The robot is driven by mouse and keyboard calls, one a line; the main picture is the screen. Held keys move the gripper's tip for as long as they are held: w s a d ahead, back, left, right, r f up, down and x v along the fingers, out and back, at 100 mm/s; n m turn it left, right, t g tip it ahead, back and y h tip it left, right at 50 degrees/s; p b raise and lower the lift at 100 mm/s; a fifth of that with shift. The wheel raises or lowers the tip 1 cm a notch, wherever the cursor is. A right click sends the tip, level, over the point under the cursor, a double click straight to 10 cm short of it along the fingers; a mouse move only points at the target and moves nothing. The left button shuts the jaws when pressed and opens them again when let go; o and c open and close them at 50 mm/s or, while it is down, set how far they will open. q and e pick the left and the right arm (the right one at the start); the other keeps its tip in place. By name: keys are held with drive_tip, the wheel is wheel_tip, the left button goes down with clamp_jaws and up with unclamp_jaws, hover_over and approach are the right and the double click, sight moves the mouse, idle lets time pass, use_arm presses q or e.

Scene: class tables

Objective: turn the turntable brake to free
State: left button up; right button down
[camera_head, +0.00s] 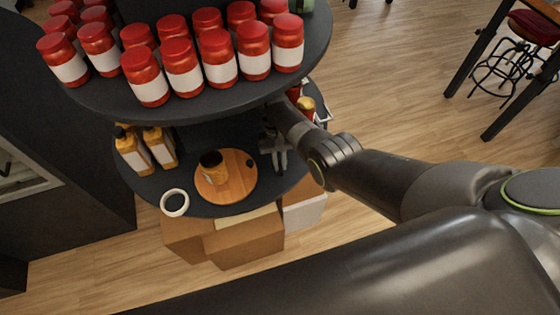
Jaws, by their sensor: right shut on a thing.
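The turntable (240,187) is a round wooden disc on the lower dark shelf, with a dark-and-amber jar (213,168) standing on it. A small black knob (250,163) shows at the disc's right side. My right gripper (277,158) reaches in under the upper shelf, at the right edge of the disc. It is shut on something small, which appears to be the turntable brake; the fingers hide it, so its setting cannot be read. My left gripper is not in view.
Several red jars (183,68) crowd the upper shelf (180,108) above. Amber bottles (132,150) stand left on the lower shelf, with a white ring (174,203) at its front edge. Cardboard boxes (245,243) sit below. A stool (505,70) stands at the upper right.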

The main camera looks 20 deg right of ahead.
drive_tip(key=shift+n, duration=0.5)
drive_tip(key=c, duration=1.5)
unclamp_jaws()
drive_tip(key=shift+o, duration=0.2)
drive_tip(key=v, duration=0.7)
drive_tip(key=shift+r, duration=0.3)
drive_tip(key=shift+a+f, duration=0.1)
